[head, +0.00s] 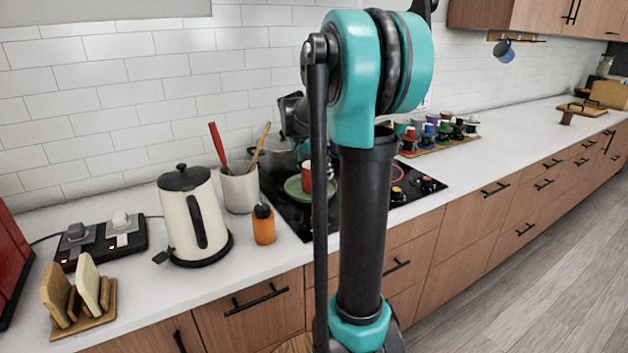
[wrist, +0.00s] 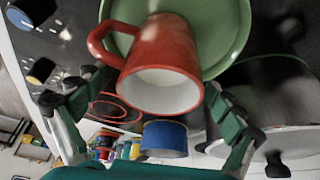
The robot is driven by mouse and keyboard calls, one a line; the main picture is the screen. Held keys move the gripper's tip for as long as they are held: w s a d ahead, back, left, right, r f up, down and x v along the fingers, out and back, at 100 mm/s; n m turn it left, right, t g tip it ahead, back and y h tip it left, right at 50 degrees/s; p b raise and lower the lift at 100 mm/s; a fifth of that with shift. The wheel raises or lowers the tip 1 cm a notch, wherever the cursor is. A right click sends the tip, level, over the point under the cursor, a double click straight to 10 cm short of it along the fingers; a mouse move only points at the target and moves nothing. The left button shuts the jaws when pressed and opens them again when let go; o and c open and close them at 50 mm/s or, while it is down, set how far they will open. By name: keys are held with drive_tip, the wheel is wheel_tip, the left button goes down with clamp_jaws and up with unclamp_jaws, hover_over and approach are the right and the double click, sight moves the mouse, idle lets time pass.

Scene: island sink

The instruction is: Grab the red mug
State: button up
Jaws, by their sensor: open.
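The red mug (wrist: 160,50) is large in the wrist view, its white inside facing the camera and its handle pointing left. It is on a green plate (wrist: 225,30). In the head view the mug (head: 305,178) and plate (head: 293,188) are on the black cooktop, partly hidden behind my arm. My gripper (wrist: 156,88) is open, with one finger on each side of the mug in the wrist view. Both fingers look clear of it, and I cannot tell how far ahead the mug is. In the head view the fingers are hidden.
A pot (head: 283,158) stands behind the plate. A utensil crock (head: 240,187), an orange bottle (head: 264,226) and a cream kettle (head: 193,222) stand left. Several coloured cups are on a wooden board (head: 440,147) at right. A blue cylindrical thing (wrist: 165,139) shows between the fingers.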

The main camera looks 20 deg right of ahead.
drive_tip(key=shift+x, duration=1.1)
drive_tip(key=c, duration=1.6)
drive_tip(key=shift+o, duration=0.2)
drive_tip(key=shift+r, duration=0.2)
wheel_tip(320, 180, up, 20)
drive_tip(key=shift+f, duration=0.25)
